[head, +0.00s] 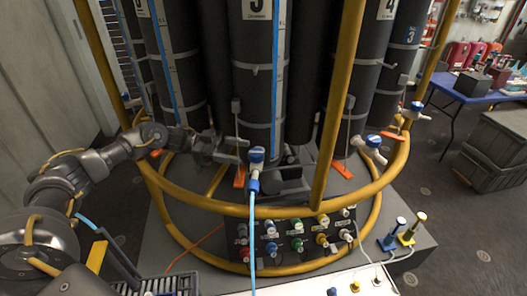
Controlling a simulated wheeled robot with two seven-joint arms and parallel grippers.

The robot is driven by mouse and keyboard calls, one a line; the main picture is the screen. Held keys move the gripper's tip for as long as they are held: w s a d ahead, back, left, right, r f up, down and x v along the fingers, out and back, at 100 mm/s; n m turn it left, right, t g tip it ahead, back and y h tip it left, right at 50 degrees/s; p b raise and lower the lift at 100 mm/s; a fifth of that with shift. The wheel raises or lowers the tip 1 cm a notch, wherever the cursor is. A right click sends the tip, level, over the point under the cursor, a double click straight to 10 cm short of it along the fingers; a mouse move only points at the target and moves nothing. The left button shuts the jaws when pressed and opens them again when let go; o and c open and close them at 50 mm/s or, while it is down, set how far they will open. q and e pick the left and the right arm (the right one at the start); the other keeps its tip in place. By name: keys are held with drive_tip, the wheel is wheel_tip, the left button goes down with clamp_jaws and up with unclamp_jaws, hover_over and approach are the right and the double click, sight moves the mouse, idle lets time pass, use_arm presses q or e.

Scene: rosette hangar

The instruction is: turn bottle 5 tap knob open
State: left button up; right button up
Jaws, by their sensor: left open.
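Bottle 5 (257,110) is a tall dark grey cylinder at the centre, with a blue stripe and a label whose number is partly cut off at the top. Its tap knob (257,155) is blue and white and sits low in front of the bottle, above a light blue hose (252,230). My left gripper (240,150) comes in from the left and is open. Its fingertips point at the knob from its left side, very close. I cannot tell whether they touch it. My right gripper is not in view.
A yellow tubular frame (335,110) rings the bottles, with an upright right of the knob. Another blue and white tap (373,142) is to the right. A panel of coloured connectors (296,238) stands below. Dark crates (497,140) and a blue table (455,93) are at right.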

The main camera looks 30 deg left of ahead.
sight(263, 153)
use_arm(q)
drive_tip(key=d+p, duration=0.1)
drive_tip(key=d, duration=0.3)
drive_tip(key=w+d+p, duration=0.1)
drive_tip(key=d, duration=0.2)
drive_tip(key=shift+w+r+p, duration=0.1)
drive_tip(key=shift+r+p, duration=0.05)
drive_tip(key=shift+p, duration=0.15)
drive_tip(key=shift+w+d, duration=0.15)
drive_tip(key=shift+d, duration=0.35)
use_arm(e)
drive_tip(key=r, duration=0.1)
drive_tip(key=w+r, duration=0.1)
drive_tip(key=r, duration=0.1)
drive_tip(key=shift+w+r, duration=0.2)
